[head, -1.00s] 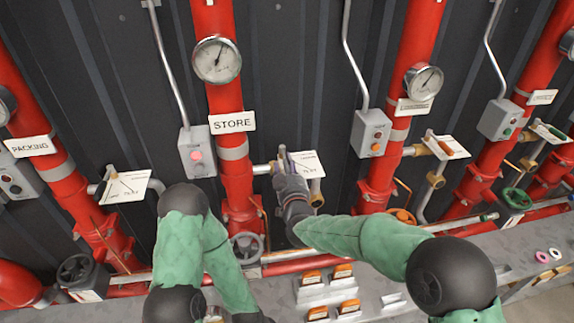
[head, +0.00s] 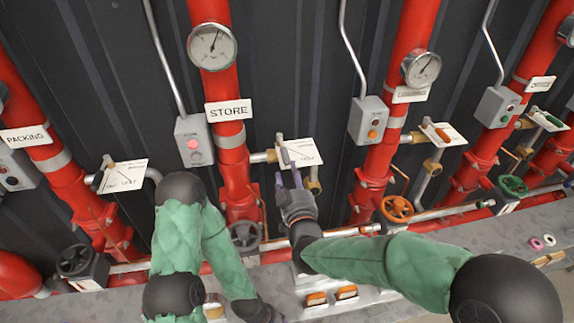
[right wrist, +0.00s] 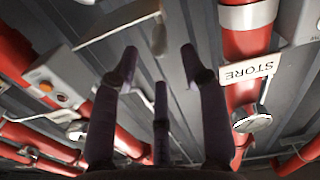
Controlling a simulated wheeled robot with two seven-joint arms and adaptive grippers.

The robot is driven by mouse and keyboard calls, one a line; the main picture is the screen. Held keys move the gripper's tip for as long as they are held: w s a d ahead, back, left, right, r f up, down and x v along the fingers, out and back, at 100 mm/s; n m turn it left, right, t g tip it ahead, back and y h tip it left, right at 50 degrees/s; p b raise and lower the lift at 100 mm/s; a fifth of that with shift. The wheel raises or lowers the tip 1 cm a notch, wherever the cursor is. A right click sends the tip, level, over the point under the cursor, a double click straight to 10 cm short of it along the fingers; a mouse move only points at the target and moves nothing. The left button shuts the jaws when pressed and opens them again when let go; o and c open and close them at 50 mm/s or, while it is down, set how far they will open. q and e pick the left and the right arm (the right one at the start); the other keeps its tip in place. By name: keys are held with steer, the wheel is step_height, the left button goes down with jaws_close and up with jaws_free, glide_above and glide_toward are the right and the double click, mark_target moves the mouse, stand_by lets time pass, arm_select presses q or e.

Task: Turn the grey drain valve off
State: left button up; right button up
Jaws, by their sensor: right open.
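The drain valve beside the STORE riser has a brass body (head: 271,156) and a grey lever (head: 282,147) in front of a white card. In the right wrist view, a pale grey lever end (right wrist: 158,38) hangs beyond the fingertips, between the outer two. My right gripper (head: 288,172) is just below the valve, pointing up at it. Its purple fingers (right wrist: 158,68) are spread, with nothing held between them. Whether a fingertip touches the lever is unclear. My left arm is folded at lower left; its gripper is at the bottom edge, mostly hidden.
The STORE sign (head: 228,110) and red riser stand left of the valve. A grey handwheel (head: 245,236) is at the riser's foot; an orange handwheel (head: 397,208) is to the right. A grey bench (head: 460,236) with orange-topped blocks (head: 317,298) runs along the front.

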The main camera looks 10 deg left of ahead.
steer(key=shift+v, duration=1.1)
steer(key=s+d+f+m+g+h, duration=0.15)
steer(key=d+f+g, duration=0.35)
steer(key=f, duration=0.9)
steer(key=s+d+f+m+g+h, duration=0.1)
steer(key=d+f+m+g+h, duration=0.15)
steer(key=d+f, duration=0.85)
steer(key=s+d+f+m+g, duration=0.2)
steer(key=s+f+g, duration=0.2)
steer(key=s+f, duration=0.5)
steer(key=s+d+f+m+g+y+b, duration=0.1)
steer(key=s+d+f+m+g, duration=0.1)
steer(key=s+f, duration=0.8)
steer(key=s+m+g, duration=0.1)
steer(key=s+g, duration=0.1)
steer(key=shift+d+f+g, duration=0.25)
steer(key=shift+d+g, duration=0.1)
steer(key=shift+d, duration=0.05)
